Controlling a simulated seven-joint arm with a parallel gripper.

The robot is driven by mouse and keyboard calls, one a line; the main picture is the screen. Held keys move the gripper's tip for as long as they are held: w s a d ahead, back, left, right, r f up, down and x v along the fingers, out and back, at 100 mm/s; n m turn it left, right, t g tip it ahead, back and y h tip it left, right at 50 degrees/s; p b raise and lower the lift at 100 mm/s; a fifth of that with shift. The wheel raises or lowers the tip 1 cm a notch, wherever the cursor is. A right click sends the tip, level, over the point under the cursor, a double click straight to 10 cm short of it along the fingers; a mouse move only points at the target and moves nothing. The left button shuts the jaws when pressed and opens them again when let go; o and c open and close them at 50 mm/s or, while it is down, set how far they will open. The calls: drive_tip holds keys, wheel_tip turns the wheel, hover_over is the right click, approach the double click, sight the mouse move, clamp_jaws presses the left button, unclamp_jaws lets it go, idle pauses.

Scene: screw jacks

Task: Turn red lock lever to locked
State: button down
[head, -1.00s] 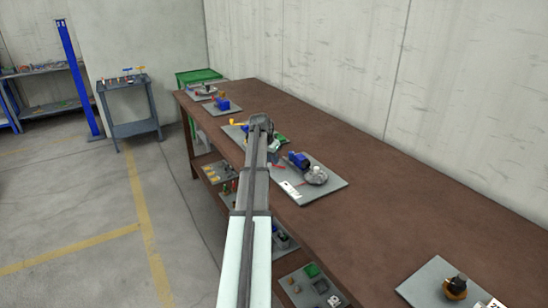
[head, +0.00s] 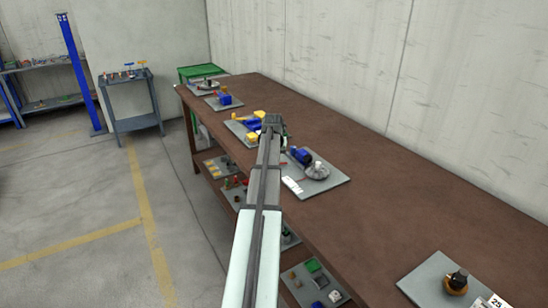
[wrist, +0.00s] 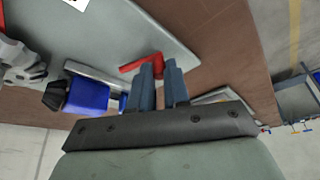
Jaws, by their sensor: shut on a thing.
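The red lock lever (wrist: 143,66) shows in the wrist view as a bent red bar at the edge of a grey plate (wrist: 130,30). My gripper (wrist: 160,68) is shut on its end, with the red between the two blue-grey fingertips. A blue block (wrist: 88,96) of the jack lies to the left of the fingers. In the head view, the plate (head: 335,180) carries the blue block (head: 299,155) and a round grey part (head: 318,171). My arm hides the gripper and most of the lever there, so its exact angle cannot be told.
Another plate with yellow and blue parts (head: 253,123) stands just beyond my arm on the brown bench (head: 390,200). A plate with a black and orange piece (head: 457,281) lies at the near right. The bench between is clear.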

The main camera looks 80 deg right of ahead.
idle(0.4)
drive_tip(key=c, duration=1.1)
unclamp_jaws()
drive_tip(key=v, duration=1.4)
drive_tip(key=shift+d+f, duration=0.1)
